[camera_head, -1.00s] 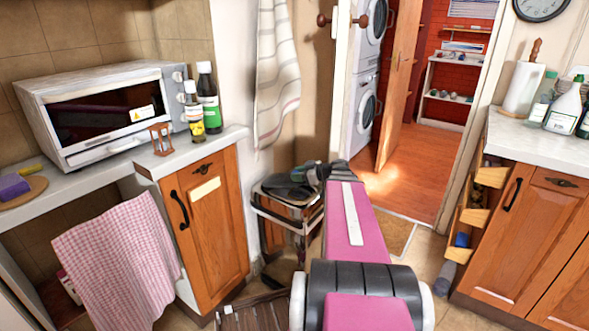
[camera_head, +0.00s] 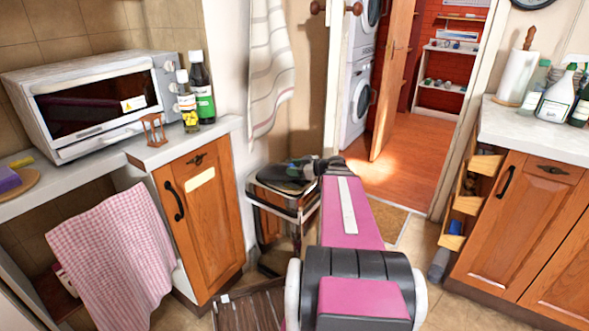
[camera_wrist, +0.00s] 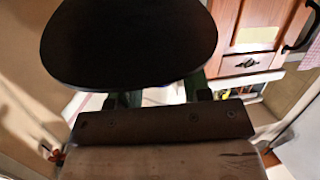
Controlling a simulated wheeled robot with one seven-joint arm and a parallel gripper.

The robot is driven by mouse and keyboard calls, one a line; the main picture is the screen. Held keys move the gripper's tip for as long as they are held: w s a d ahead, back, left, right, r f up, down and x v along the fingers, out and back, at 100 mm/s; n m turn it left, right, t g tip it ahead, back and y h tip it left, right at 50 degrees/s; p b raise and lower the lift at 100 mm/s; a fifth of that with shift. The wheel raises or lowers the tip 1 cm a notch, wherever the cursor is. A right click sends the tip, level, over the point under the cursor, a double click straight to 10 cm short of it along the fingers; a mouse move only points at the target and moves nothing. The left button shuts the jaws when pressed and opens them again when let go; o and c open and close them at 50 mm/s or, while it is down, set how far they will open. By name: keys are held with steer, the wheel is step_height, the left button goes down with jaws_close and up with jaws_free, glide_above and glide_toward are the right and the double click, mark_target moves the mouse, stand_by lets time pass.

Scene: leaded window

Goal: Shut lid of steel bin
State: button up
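A small steel-rimmed bin (camera_head: 292,212) with a dark top stands by the wall, left of the doorway in the head view. My gripper (camera_head: 308,168) is at its top right edge; its fingertips are hard to make out there. A dark rounded disc (camera_head: 285,186), which looks like the lid, lies beside and below my gripper. In the wrist view a large dark oval (camera_wrist: 130,40), probably the same lid, covers the fingertips. My two fingers (camera_wrist: 165,94) stand apart with a bright gap between them. I cannot tell whether they touch the lid.
A wooden cabinet (camera_head: 205,235) stands close on the left, with a toaster oven (camera_head: 95,105) on its counter. A striped towel (camera_head: 268,70) hangs above the bin. Wooden slats (camera_head: 250,308) lie on the floor in front. The doorway floor (camera_head: 405,165) behind is clear.

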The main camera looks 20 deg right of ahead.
steer(key=shift+d, duration=0.1)
steer(key=v, duration=1)
steer(key=shift+s+d, duration=0.25)
steer(key=shift+r, duration=0.15)
